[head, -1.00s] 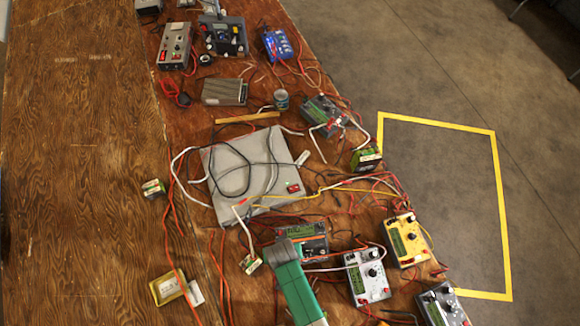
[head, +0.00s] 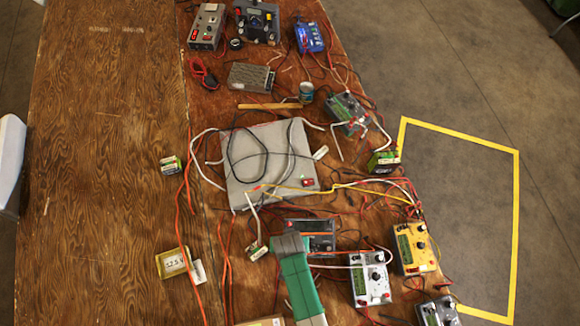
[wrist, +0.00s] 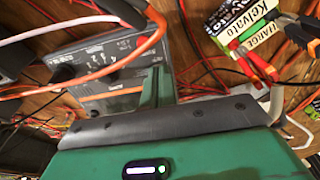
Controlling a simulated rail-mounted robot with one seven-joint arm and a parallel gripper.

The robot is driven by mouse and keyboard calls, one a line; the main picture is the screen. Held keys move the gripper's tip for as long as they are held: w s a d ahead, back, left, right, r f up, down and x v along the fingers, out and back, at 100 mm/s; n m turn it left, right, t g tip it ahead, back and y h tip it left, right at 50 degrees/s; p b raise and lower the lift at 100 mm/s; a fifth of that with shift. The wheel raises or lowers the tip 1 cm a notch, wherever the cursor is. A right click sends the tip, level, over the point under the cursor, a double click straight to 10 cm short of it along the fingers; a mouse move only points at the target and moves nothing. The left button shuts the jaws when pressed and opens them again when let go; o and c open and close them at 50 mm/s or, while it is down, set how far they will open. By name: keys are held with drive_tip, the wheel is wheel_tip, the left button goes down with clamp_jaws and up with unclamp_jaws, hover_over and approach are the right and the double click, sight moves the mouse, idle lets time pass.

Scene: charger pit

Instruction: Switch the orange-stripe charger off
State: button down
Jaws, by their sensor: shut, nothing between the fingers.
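The orange-stripe charger (head: 318,240) is a dark grey box with an orange stripe and a display, lying on the brown bench in the lower middle of the head view. In the wrist view its grey face (wrist: 85,80) shows at upper left, with a dark knob, printed marks and red-orange cables across it. My gripper (head: 289,238) is green with a dark grey end and covers the charger's left part in the head view. In the wrist view its shut, empty fingers (wrist: 158,85) are beside the charger's right side; contact cannot be told. The switch is not clearly visible.
A white charger (head: 370,280) and a yellow charger (head: 415,248) stand to the right. A grey flat box (head: 240,190) with loose cables lies behind. The left bench is mostly clear.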

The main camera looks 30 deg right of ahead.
drive_tip(key=shift+s+f, duration=0.3)
drive_tip(key=shift+f, duration=0.2)
drive_tip(key=shift+s+f, duration=0.25)
drive_tip(key=shift+f, duration=0.2)
drive_tip(key=shift+w+r, duration=0.1)
drive_tip(key=shift+w, duration=0.15)
drive_tip(key=shift+r, duration=0.4)
drive_tip(key=r+p, duration=0.3)
drive_tip(key=p, duration=0.1)
drive_tip(key=shift+w+d+r, duration=0.1)
drive_tip(key=shift+w+r, duration=0.3)
wheel_tip(320, 180, up, 11)
drive_tip(key=s+a+p, duration=0.1)
drive_tip(key=s+p, duration=0.1)
drive_tip(key=shift+f, duration=0.1)
